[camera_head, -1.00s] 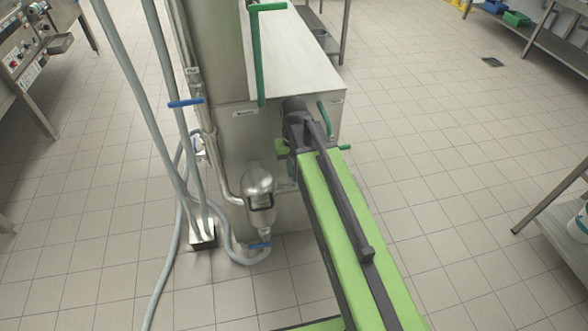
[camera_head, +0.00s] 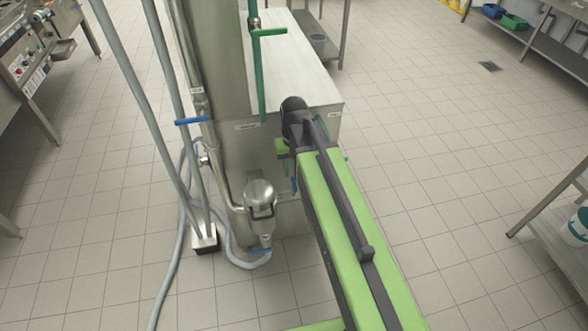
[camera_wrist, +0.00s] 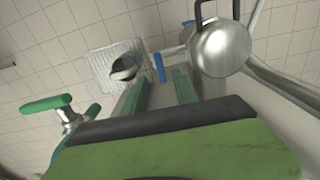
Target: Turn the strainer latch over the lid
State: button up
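The strainer (camera_head: 259,215) is a steel canister with a domed lid (camera_head: 259,190), low beside the steel cabinet. A dark wire latch (camera_head: 262,211) shows as a loop on the near side, below the dome. In the wrist view the shiny lid (camera_wrist: 221,48) is at upper right, and the dark latch (camera_wrist: 199,12) rises beyond it, cut off by the top edge. My gripper (camera_wrist: 158,92) has two green fingers standing apart with nothing between them. They lie to the left of the lid and below it in the picture, not touching the latch.
A blue handle (camera_wrist: 158,67) is just beyond the fingertips. A green-handled valve (camera_wrist: 45,104) is at left. A drain grate (camera_wrist: 112,70) lies on the floor. In the head view, grey hoses (camera_head: 150,110) and a blue-handled pipe (camera_head: 192,121) stand left; open floor lies right.

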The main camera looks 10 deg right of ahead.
aim_at(294, 182)
notch_tip(294, 182, up, 12)
jog(key=p, duration=1)
jog(key=shift+f, duration=0.2)
jog(key=s+d, duration=0.1)
jog(key=s, duration=0.5)
jog(key=shift+d, duration=0.25)
jog(key=shift+s, duration=0.1)
